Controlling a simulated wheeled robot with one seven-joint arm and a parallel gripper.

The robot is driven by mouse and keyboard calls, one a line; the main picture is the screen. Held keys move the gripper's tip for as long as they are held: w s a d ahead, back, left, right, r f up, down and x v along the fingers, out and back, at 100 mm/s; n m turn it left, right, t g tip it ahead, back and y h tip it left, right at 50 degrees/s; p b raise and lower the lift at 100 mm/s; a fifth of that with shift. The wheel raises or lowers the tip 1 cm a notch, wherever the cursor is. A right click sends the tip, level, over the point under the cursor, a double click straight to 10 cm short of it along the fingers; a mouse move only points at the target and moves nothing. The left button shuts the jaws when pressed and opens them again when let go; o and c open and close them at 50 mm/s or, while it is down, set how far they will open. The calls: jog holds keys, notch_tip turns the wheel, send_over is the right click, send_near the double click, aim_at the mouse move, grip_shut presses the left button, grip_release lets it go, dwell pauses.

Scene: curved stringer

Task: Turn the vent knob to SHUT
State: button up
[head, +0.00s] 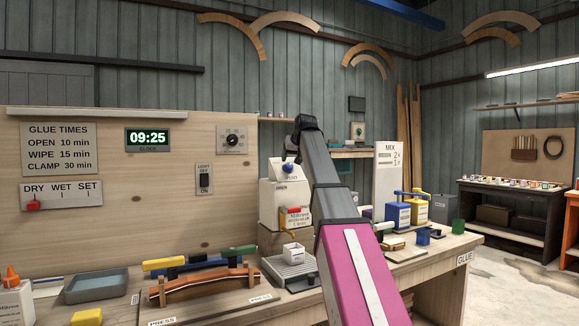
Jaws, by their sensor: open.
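A white glue tank (271,203) stands on the bench left of my arm. A round blue knob (288,168) shows at its top, just left of my forearm; small lettering near it is too small to read surely, and I cannot tell which way the knob points. My gripper (291,148) is at the end of my raised arm, just above the blue knob in the picture. It is small, dark and partly hidden by my wrist. It is open, with nothing visible held. Whether it touches the knob I cannot tell.
A curved wooden stringer (205,284) lies in front left. A round dial (233,140) is on the back panel.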

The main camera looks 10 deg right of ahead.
aim_at(289, 165)
jog(key=shift+x, duration=2.35)
jog(key=shift+s, duration=0.1)
jog(key=c, duration=0.9)
